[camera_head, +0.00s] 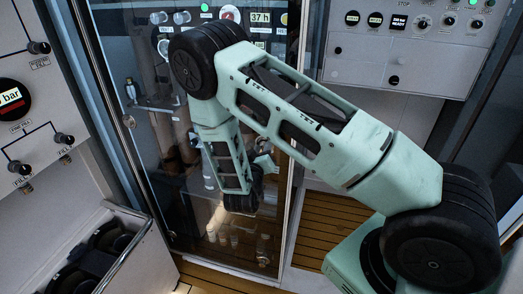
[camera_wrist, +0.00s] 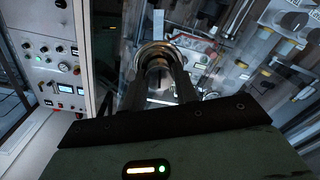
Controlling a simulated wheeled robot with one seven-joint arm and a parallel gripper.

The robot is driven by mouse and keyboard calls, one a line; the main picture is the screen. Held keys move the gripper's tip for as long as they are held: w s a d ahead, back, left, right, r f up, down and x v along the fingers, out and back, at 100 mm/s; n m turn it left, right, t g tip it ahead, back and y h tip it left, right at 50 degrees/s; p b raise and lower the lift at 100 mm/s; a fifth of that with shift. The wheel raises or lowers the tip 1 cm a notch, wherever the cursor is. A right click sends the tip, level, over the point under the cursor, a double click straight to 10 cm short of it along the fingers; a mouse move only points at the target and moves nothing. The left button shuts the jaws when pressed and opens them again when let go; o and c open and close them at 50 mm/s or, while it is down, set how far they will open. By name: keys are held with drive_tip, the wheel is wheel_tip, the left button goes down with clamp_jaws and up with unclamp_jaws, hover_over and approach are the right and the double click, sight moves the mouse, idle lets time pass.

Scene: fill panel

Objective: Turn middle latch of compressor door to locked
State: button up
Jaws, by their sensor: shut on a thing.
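The compressor door (camera_head: 225,225) is a tall glass door with a metal frame in the middle of the head view. Its glass shows machinery inside. In the wrist view my gripper (camera_wrist: 158,78) is shut on a round, shiny metal latch (camera_wrist: 155,48) on the door. The fingers hide much of the latch, so its turn angle cannot be told. In the head view my arm covers part of the door, and the fingertips and held latch cannot be made out. A small metal fitting (camera_head: 128,121) shows on the door's left edge.
A grey control panel (camera_head: 405,50) with knobs and a display stands right of the door. Another panel (camera_head: 20,120) with a gauge is at the left. An open drawer-like bin (camera_head: 140,235) juts out at lower left. Wooden slat flooring (camera_head: 325,230) shows below.

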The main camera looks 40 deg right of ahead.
drive_tip(key=n, duration=0.3)
drive_tip(key=shift+n, duration=0.3)
drive_tip(key=n+p, duration=0.1)
drive_tip(key=n, duration=0.6)
drive_tip(key=shift+f+n+g+p, duration=0.1)
drive_tip(key=shift+n+g+p, duration=0.35)
drive_tip(key=shift+n, duration=1.55)
drive_tip(key=o, duration=1)
drive_tip(key=shift+c, duration=0.2)
drive_tip(key=shift+a, duration=0.1)
